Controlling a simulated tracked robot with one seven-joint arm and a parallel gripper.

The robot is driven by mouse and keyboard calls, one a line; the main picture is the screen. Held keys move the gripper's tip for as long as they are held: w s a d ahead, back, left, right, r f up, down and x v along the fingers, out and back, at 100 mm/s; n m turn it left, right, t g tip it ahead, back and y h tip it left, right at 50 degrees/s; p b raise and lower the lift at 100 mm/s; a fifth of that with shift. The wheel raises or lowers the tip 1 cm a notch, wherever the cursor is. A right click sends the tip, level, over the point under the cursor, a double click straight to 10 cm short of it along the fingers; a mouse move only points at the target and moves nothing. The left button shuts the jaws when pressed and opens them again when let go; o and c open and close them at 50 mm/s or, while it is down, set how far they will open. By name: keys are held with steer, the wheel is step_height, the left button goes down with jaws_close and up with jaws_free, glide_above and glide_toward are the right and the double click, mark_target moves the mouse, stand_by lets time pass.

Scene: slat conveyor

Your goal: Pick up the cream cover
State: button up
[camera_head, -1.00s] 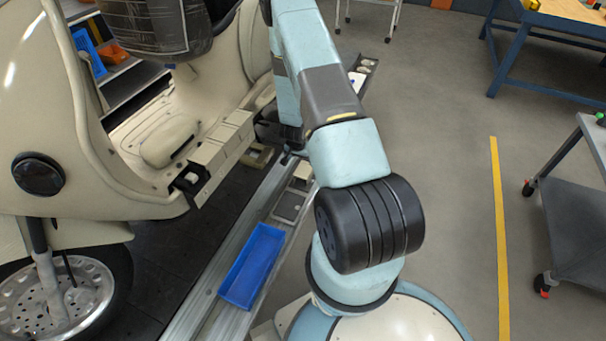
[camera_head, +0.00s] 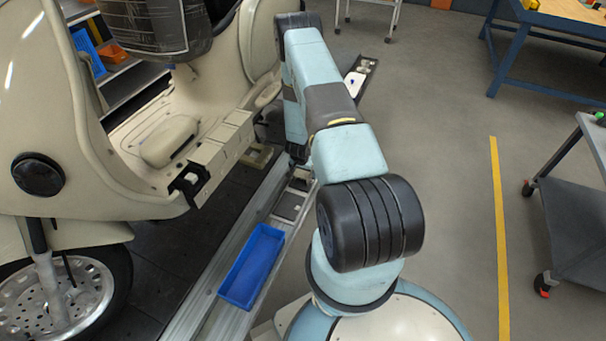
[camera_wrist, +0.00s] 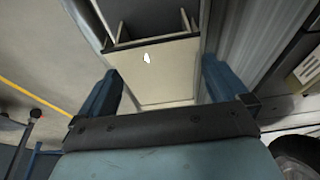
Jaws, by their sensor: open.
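In the wrist view a flat cream panel (camera_wrist: 155,78), which looks like the cream cover, lies between the two blue fingers of my gripper (camera_wrist: 160,82). It has a small white mark near its far edge. The fingers are apart, one on each side of the panel; I cannot tell whether either touches it. In the head view my arm hides most of the gripper, low over the side rail beside the scooter, and I cannot make out the cover there.
A blue bin (camera_head: 252,266) sits on the metal rail (camera_head: 205,308) nearer to me. A cream scooter body (camera_head: 85,150) stands close on the left. A blue workbench (camera_head: 550,45) and a grey cart (camera_head: 580,205) stand right, with open floor between.

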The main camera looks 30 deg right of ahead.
steer(key=shift+x, duration=1.1)
steer(key=shift+c, duration=0.3)
steer(key=c, duration=1)
steer(key=shift+r, duration=0.1)
